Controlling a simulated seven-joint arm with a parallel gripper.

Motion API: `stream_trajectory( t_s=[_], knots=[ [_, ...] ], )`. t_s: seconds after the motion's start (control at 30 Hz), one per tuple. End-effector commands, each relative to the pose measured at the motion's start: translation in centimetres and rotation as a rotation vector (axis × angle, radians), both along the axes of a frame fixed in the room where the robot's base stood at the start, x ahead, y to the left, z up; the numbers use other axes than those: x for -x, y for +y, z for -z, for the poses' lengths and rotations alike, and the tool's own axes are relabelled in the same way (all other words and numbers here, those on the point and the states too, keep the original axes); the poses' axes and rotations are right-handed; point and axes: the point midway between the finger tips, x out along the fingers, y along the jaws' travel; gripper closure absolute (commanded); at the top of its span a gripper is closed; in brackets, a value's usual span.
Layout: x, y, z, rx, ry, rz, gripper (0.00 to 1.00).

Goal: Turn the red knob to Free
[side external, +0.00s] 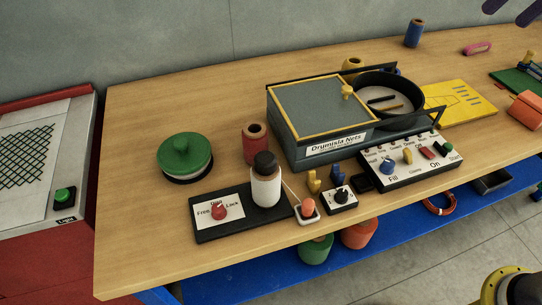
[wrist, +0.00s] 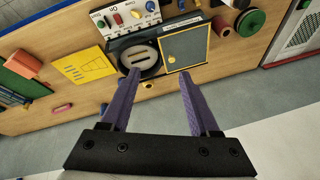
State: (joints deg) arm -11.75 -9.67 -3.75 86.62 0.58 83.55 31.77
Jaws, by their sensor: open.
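The red knob (side external: 219,212) sits on a white label on a black plate (side external: 205,236) at the front left of the table in the side view. The label reads Free to the left of the knob and Lock to the right. The knob is too small to tell which way it points. I cannot make it out in the wrist view. My gripper (wrist: 158,72) is open and empty, with its two purple fingers wide apart. In the side view only the purple fingers (side external: 512,8) show, at the top right corner, far from the knob and apart from everything.
A white bottle with a black cap (side external: 266,185) stands right of the knob on the same plate. A green-lidded round pot (side external: 185,155) and a red spool (side external: 256,144) stand behind. The grey Drumixla Nets box (side external: 318,105) and a switch panel (side external: 410,165) are farther right.

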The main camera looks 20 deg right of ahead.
Motion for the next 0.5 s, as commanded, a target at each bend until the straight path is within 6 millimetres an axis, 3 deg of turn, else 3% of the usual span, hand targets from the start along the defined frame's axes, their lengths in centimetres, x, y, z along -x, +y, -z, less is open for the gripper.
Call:
stream_trajectory(
  t_s=[0.03,0.27,0.5],
  knots=[
    [-2.0,1.6,-0.6,-0.007,0.018,-0.009,0.38],
    [-8.4,8.9,-1.1,-0.028,0.090,-0.040,0.38],
    [-12.9,18.4,2.4,-0.020,0.168,-0.102,0.38]
  ],
)
